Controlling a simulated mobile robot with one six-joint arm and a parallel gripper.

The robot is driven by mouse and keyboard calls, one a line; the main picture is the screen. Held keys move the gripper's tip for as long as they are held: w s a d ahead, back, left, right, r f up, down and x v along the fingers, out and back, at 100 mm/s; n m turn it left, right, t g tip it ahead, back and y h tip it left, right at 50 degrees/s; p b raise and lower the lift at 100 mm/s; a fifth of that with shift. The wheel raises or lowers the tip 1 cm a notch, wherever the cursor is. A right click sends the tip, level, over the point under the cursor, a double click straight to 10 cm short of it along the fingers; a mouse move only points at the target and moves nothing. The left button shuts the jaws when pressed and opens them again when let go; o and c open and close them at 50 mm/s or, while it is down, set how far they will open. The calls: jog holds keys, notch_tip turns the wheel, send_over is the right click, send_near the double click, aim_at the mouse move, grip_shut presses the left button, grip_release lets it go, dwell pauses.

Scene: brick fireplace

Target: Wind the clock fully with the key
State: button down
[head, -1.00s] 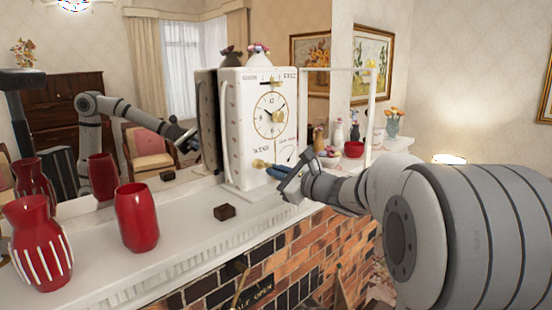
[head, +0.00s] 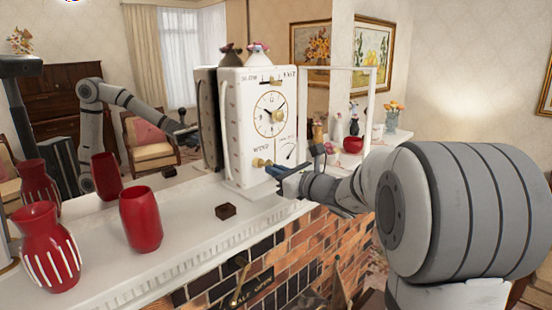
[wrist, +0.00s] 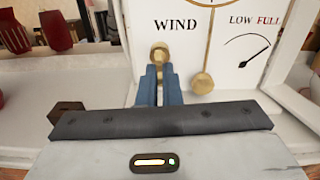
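The white clock (head: 238,130) stands upright on the mantel, its dial facing right and toward me. The gold key (head: 262,162) sticks out of its front below the word WIND; it also shows in the wrist view (wrist: 160,53). My gripper (head: 276,171) is at the key from the right. In the wrist view its blue fingers (wrist: 160,80) are close together with gold metal between their tips, so it looks shut on the key. The gauge (wrist: 246,55) beside it has its needle pointing up and right, toward FULL. The fingers hide the key's near end.
A gold pendulum disc (wrist: 203,83) hangs right of the fingers. The clock's glass door frame (head: 374,100) stands open at right. A small brown box (head: 226,211), a red vase (head: 141,219) and a striped vase (head: 46,247) stand left on the mantel (head: 180,240).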

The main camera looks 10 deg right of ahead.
jog(key=shift+r, duration=0.2)
jog(key=c, duration=2)
grip_release()
jog(key=shift+c, duration=0.2)
jog(key=shift+o, duration=1.4)
jog(key=shift+a+f, duration=0.1)
jog(key=o, duration=0.6)
jog(key=shift+s+a, duration=0.25)
jog(key=shift+s, duration=0.25)
jog(key=shift+o, duration=0.5)
jog(key=shift+w+d+f, duration=0.1)
jog(key=shift+w+d, duration=0.2)
jog(key=shift+w, duration=0.2)
jog(key=shift+w+f, duration=0.2)
jog(key=shift+s, duration=0.15)
